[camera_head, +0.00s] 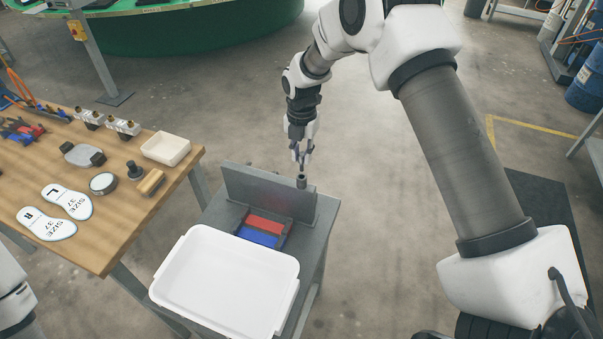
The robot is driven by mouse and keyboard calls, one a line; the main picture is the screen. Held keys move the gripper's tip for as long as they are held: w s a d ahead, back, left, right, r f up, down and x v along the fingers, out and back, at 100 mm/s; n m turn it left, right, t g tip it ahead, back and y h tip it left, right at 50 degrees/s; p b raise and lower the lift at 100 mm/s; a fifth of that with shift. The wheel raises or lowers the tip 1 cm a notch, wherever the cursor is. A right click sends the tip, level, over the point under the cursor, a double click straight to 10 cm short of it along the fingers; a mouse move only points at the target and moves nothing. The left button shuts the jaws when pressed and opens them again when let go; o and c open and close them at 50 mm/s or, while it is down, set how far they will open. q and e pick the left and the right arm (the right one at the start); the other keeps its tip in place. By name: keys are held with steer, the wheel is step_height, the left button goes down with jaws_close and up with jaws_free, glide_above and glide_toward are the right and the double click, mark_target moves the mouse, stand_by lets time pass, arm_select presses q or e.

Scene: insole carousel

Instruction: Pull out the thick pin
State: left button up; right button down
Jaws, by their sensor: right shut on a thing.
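My right gripper (302,158) points down above the right end of an upright grey plate (262,194) on a small grey stand. It is shut on the thick pin (302,180), a short dark grey cylinder at the plate's right end. The fingers hide the upper part of the pin, and I cannot tell how deep its lower part sits. My left gripper is out of view; only a white piece of my left arm shows at the lower left edge.
A white tray (228,287) stands on the stand in front of red (265,224) and blue blocks (259,238). A wooden table (112,222) at left holds two insoles (67,201), a cream box (166,148) and several small tools. The floor behind the stand is clear.

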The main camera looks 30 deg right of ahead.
mark_target(302, 154)
step_height(302, 154, up, 7)
steer(key=p, duration=0.5)
stand_by(0.3)
